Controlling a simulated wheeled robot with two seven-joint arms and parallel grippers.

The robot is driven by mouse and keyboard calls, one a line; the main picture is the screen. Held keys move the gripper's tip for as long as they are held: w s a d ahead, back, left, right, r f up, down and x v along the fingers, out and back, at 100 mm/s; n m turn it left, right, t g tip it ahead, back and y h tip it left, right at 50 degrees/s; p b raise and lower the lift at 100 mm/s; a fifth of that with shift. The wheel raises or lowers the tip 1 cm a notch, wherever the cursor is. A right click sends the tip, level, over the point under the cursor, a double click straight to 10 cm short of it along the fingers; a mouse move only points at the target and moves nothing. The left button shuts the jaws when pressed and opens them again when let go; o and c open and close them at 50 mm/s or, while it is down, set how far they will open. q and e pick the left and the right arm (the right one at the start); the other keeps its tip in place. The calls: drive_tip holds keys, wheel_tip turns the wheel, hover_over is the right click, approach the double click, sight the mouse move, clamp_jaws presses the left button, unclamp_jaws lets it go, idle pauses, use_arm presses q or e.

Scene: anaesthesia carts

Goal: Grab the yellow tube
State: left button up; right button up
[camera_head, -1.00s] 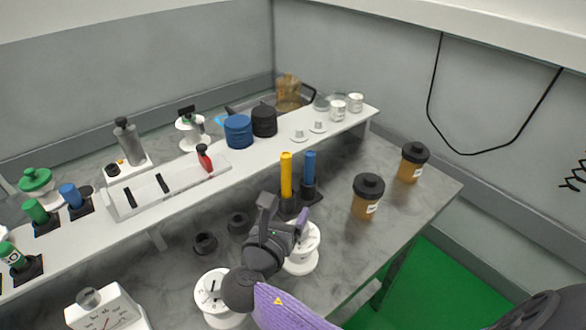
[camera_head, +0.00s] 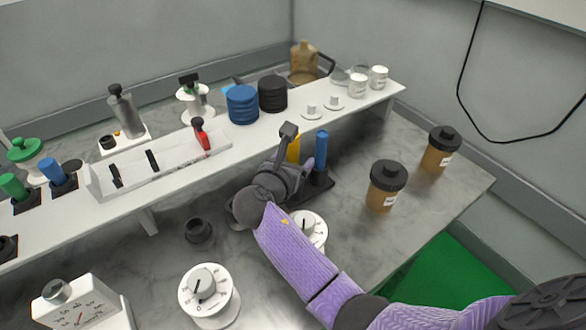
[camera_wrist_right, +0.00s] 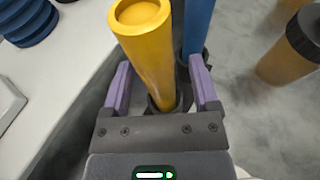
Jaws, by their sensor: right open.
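The yellow tube (camera_head: 293,149) stands upright in a dark holder on the grey table, in front of the white shelf. My right gripper (camera_head: 299,148) hides most of it in the head view. In the right wrist view the yellow tube (camera_wrist_right: 147,50) rises between the two purple fingers of my right gripper (camera_wrist_right: 162,88). In the wrist view the blue tube (camera_wrist_right: 198,28) is close behind, near the right finger. My left gripper is not in view.
Two amber jars with black lids, one nearer (camera_head: 386,186) and one farther (camera_head: 439,148), stand to the right. The white shelf (camera_head: 350,115) runs behind the tubes. White dials (camera_head: 209,293) stand in front. A black ring (camera_head: 199,231) lies to the left.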

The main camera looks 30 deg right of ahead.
clamp_jaws()
drive_tip(key=shift+r, duration=0.1)
